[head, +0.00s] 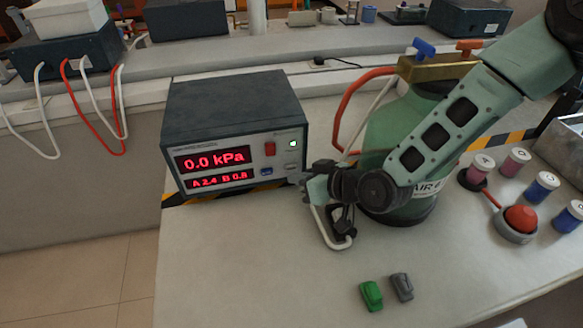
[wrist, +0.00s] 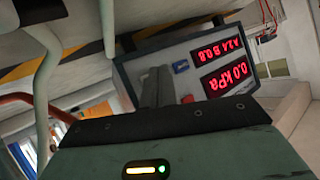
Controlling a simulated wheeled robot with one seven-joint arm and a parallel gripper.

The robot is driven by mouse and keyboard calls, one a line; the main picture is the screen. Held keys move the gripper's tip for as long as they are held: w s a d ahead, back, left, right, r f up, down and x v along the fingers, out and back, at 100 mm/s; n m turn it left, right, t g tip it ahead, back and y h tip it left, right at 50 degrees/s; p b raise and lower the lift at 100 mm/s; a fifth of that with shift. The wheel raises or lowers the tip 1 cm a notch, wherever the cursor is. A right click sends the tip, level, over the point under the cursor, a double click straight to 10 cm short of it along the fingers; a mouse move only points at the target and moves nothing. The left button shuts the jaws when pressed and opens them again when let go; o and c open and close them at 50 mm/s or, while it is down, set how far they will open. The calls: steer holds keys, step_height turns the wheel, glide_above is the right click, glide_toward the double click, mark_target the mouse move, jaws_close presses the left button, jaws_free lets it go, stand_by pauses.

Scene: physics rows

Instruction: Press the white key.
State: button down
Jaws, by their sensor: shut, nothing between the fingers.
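The white key (head: 291,166) is a small pale key low on the right of the meter's front panel, right of the blue key (head: 267,170). The dark meter box (head: 235,105) reads 0.0 kPa, with A 2.4 and B 0.8 below. My gripper (head: 308,188) is shut and empty, just right of and below the panel's right edge. In the wrist view my shut fingers (wrist: 155,88) stand in front of the upside-down panel (wrist: 210,62), beside the blue key (wrist: 181,66). I cannot make out the white key there; the fingers probably cover it. Contact cannot be told.
A green air tank (head: 405,130) with a red hose stands right behind my gripper. A white tube loop (head: 330,232) lies below it. Green (head: 371,295) and grey (head: 402,287) clips lie in front. A red button (head: 520,218) and several capped jars are at right.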

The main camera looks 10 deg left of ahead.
steer(key=shift+w, duration=0.1)
stand_by(0.6)
steer(key=shift+w+a, duration=0.2)
steer(key=shift+w, duration=0.1)
steer(key=shift+w+a+b, duration=0.1)
steer(key=shift+w+b, duration=0.15)
steer(key=shift+b, duration=0.05)
stand_by(0.5)
steer(key=shift+w+a+r, duration=0.15)
steer(key=shift+w+r, duration=0.1)
steer(key=shift+w, duration=0.1)
stand_by(0.7)
steer(key=shift+s, duration=0.15)
steer(key=shift+s+d+f, duration=0.15)
steer(key=shift+s+d, duration=0.15)
steer(key=shift+s, duration=0.4)
